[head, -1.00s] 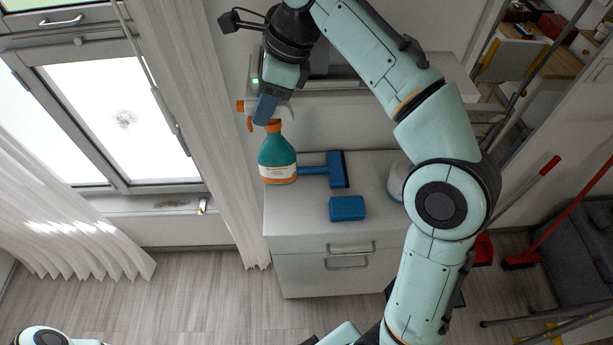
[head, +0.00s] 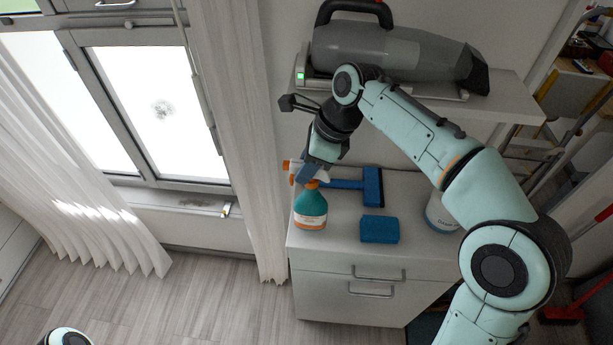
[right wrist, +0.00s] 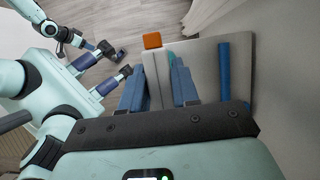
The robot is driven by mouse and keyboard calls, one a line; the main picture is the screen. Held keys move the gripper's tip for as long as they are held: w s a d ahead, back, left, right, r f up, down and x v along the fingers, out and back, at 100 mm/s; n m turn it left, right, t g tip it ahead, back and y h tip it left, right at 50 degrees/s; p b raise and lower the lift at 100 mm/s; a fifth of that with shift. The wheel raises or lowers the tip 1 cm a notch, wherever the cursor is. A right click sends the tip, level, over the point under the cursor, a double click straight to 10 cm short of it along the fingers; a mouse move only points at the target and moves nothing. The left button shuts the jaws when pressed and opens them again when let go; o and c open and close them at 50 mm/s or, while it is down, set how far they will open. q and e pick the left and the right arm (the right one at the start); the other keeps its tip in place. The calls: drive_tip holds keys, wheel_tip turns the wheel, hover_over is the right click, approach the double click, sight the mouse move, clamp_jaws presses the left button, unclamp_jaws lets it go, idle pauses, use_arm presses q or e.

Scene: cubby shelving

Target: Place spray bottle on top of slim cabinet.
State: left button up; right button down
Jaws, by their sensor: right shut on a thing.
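The spray bottle (head: 310,210) has a teal body, white label and orange-and-white spray head. It is upright over the left part of the white slim cabinet's top (head: 340,240); I cannot tell if its base touches. My right gripper (head: 306,172) is shut on its spray head. In the right wrist view, the fingers (right wrist: 157,78) flank the head, whose orange nozzle (right wrist: 152,41) shows beyond them; the body is mostly hidden. My left gripper (right wrist: 122,62) shows at the left there, its fingers apart and empty.
A blue squeegee (head: 372,186), blue sponge (head: 380,229) and white tub (head: 440,215) share the cabinet top. A grey handheld vacuum (head: 400,52) sits on the wall shelf (head: 510,95) above. A curtain (head: 245,130) hangs close on the left.

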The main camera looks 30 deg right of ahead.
use_arm(q)
drive_tip(key=shift+s+f+b, duration=0.2)
drive_tip(key=shift+f+b, duration=0.1)
drive_tip(key=shift+f, duration=0.15)
use_arm(e)
drive_tip(key=shift+f, duration=1.5)
drive_tip(key=shift+f, duration=0.1)
drive_tip(key=c, duration=0.8)
unclamp_jaws()
drive_tip(key=shift+c, duration=0.2)
use_arm(q)
drive_tip(key=r+p, duration=0.1)
drive_tip(key=w+r+p, duration=0.1)
drive_tip(key=r+p, duration=0.1)
drive_tip(key=shift+w+r, duration=0.2)
drive_tip(key=shift+w, duration=0.05)
use_arm(e)
drive_tip(key=v, duration=1.2)
